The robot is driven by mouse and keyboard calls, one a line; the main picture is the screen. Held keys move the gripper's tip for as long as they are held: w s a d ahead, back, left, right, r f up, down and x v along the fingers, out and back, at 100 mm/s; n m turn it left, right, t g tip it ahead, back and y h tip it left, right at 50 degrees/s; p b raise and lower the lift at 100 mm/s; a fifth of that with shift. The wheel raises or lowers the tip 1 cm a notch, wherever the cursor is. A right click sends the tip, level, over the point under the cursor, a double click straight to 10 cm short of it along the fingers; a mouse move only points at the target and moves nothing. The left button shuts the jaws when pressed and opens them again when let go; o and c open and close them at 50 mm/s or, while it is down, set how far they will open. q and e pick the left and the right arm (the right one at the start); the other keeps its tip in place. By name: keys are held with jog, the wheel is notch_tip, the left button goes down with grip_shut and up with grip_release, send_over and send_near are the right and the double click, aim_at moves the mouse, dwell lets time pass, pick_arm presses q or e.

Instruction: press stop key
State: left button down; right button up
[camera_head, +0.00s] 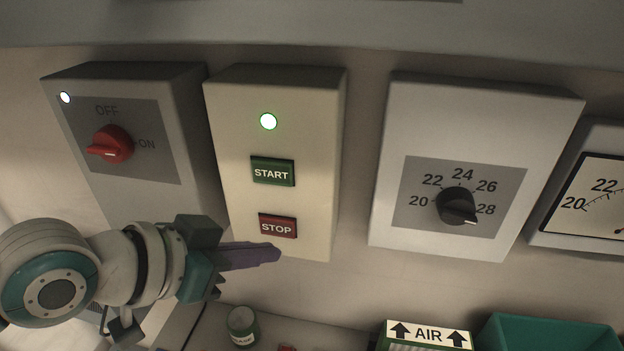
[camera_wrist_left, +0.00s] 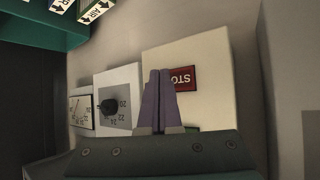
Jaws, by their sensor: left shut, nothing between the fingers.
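The red STOP key (camera_head: 277,226) is on the lower front of a cream box (camera_head: 235,130), below the green START key (camera_head: 272,171). A lit green-white lamp (camera_head: 268,121) is above both keys. My left gripper (camera_head: 279,254) is shut and empty, its purple fingers pointing right just below the STOP key in the head view. In the left wrist view the fingertips (camera_wrist_left: 159,72) appear beside the STOP key (camera_wrist_left: 181,78), which looks upside down there. I cannot tell whether the fingers touch the box. The START key is mostly hidden behind the gripper in the wrist view. My right gripper is not in view.
A box with a red OFF/ON knob (camera_head: 110,145) and lit lamp is left. A grey box with a black dial (camera_head: 456,205) and a gauge (camera_head: 590,195) are right.

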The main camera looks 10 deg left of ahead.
aim_at(284, 234)
pick_arm(q)
jog(key=shift+w, duration=0.65)
dwell(1.0)
jog(key=shift+w+b, duration=0.2)
jog(key=shift+b, duration=0.2)
jog(key=shift+w, duration=0.25)
jog(key=shift+w+b, duration=0.45)
jog(key=shift+b, duration=0.05)
dwell(0.9)
jog(key=shift+s+r, duration=0.1)
jog(key=shift+s+r+p, duration=0.1)
jog(key=shift+s+p, duration=0.25)
jog(key=shift+p, duration=0.2)
jog(key=shift+s, duration=0.4)
